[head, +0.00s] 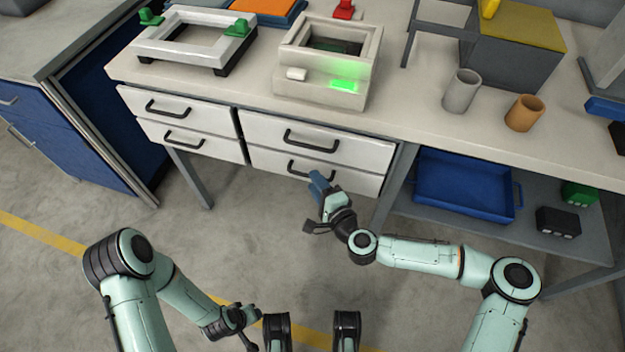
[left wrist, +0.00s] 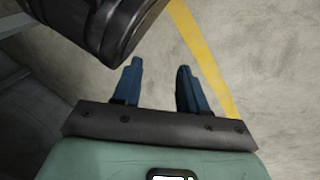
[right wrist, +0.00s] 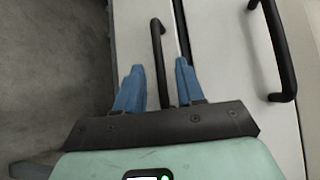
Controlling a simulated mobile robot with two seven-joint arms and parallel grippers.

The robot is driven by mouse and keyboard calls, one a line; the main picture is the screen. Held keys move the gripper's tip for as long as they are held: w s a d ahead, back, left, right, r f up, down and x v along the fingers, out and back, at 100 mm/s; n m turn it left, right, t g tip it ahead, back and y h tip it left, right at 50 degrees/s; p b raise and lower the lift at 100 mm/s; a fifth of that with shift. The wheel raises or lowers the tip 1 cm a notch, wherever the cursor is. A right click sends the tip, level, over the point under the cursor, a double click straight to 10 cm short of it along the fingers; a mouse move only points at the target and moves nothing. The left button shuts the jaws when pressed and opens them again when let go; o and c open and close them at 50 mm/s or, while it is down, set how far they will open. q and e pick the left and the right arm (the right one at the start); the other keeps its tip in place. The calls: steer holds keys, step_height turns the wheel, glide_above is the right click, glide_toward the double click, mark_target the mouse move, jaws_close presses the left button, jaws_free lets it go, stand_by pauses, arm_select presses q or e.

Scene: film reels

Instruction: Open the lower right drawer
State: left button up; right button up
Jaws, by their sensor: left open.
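The lower right drawer (head: 356,182) is a pale front with a black bar handle (head: 300,170), under the upper right drawer (head: 362,152). It looks shut, flush with the drawer above. My right gripper (head: 318,181) is at this handle, partly covering its right end. In the right wrist view, its two blue fingers (right wrist: 160,80) stand apart with the black handle (right wrist: 157,45) between them. I cannot tell whether either finger touches it. My left gripper (head: 250,318) is low, over the floor, away from the drawers. In the left wrist view its fingers (left wrist: 158,85) are apart and empty.
Two left drawers (head: 180,110) with black handles sit beside it. A table leg (head: 394,185) and a shelf with a blue tray (head: 465,185) are to the right. The worktop above carries a lit grey box (head: 320,85), a frame and cups. The floor in front is clear.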

arm_select(q)
steer(key=shift+s+a+f, duration=0.1)
steer(key=shift+s+f, duration=0.45)
steer(key=shift+s, duration=0.1)
arm_select(e)
steer(key=shift+x, duration=1.2)
jaws_close()
steer(key=shift+s, duration=0.1)
